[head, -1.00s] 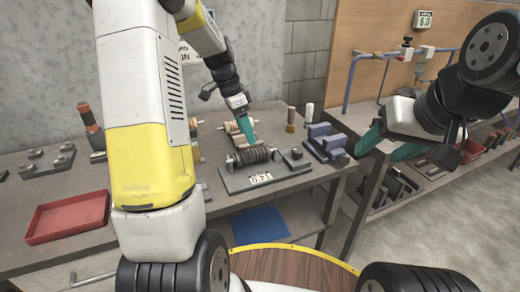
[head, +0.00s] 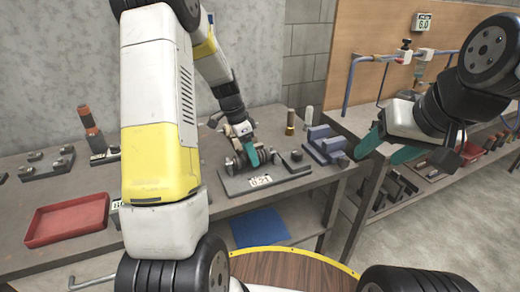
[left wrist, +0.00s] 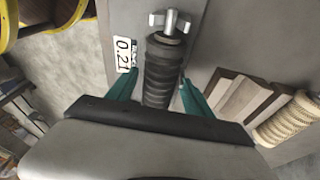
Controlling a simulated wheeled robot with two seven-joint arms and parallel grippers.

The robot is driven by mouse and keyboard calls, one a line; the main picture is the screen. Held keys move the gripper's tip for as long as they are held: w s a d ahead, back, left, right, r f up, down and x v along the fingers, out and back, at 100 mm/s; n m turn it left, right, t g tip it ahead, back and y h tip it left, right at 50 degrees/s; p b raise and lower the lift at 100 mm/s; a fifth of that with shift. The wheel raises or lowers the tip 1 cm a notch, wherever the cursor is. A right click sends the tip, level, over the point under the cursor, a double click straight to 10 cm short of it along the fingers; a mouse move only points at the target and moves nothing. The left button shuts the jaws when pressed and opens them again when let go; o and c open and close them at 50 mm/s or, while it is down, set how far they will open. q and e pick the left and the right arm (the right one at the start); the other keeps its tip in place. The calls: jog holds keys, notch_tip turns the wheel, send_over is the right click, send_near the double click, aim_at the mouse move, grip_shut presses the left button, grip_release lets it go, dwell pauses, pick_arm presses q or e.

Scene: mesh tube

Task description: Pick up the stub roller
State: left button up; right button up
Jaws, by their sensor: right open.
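A dark ribbed roller (left wrist: 162,72) with a metal wing-shaped end lies along a grey plate (left wrist: 205,25) marked with a 0.21 label (left wrist: 123,54). I take it as the stub roller, though nothing visible names it. In the head view the plate (head: 290,172) sits on the left bench, and my left gripper and arm hide most of the roller. My left gripper (left wrist: 158,82) is low over it, open, with one teal finger on each side of the roller; I cannot tell whether either finger touches. My right gripper (head: 388,150) is open and empty at the right, above the gap between benches.
A pale ribbed roller (left wrist: 288,120) lies beside the plate. A blue block fixture (head: 325,145) and upright posts (head: 290,122) stand right of the plate. A red tray (head: 66,219) is at the bench's left front. A second bench with pipework (head: 375,75) stands right.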

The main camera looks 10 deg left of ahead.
pick_arm(q)
grip_shut()
jog(key=shift+r, duration=0.1)
